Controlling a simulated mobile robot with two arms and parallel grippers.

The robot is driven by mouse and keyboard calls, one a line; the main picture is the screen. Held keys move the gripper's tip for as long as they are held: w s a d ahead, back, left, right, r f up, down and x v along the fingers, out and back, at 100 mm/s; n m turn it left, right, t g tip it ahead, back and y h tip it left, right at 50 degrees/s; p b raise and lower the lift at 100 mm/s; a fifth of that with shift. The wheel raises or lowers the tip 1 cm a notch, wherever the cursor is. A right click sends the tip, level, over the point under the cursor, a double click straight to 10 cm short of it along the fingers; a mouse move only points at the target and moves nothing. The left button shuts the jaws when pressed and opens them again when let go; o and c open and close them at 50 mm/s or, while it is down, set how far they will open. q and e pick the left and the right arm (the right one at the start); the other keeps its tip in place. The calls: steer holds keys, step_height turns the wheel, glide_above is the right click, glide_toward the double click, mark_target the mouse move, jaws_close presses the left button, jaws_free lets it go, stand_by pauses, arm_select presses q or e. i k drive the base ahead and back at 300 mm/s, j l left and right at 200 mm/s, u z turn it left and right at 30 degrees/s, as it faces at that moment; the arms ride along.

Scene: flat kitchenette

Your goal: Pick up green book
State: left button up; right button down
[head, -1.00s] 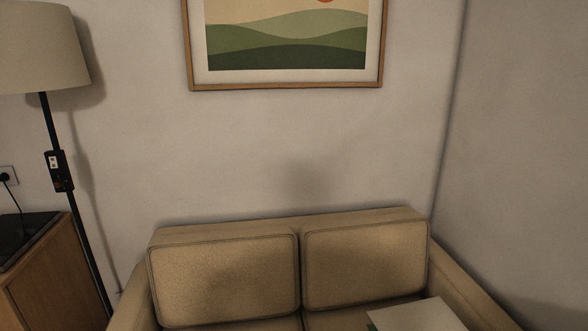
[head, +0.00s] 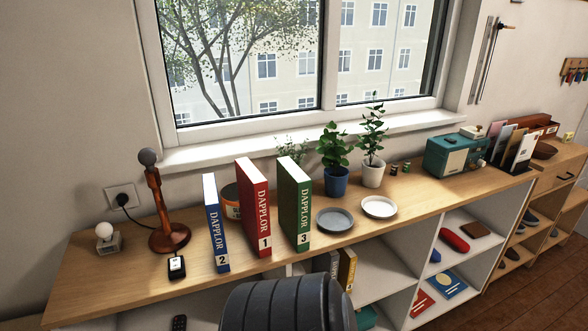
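The green book (head: 296,206) stands upright on top of the wooden sideboard, its spine marked DAPPLOR and 3. A red book (head: 253,208) marked 1 stands just left of it, with a gap at the front. A blue book (head: 214,222) marked 2 stands further left. Neither of my grippers shows in the head view.
Right of the green book on the sideboard (head: 425,195) are a grey plate (head: 335,220), a white plate (head: 379,207) and two potted plants (head: 336,183). A lamp-like wooden stand (head: 168,236) is at left. A dark ribbed form hides part of the shelves.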

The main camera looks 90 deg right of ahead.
mark_target(295, 189)
steer(key=z, duration=2.6)
steer(key=i+j+u, duration=0.1)
steer(key=j+u, duration=0.25)
steer(key=j, duration=0.1)
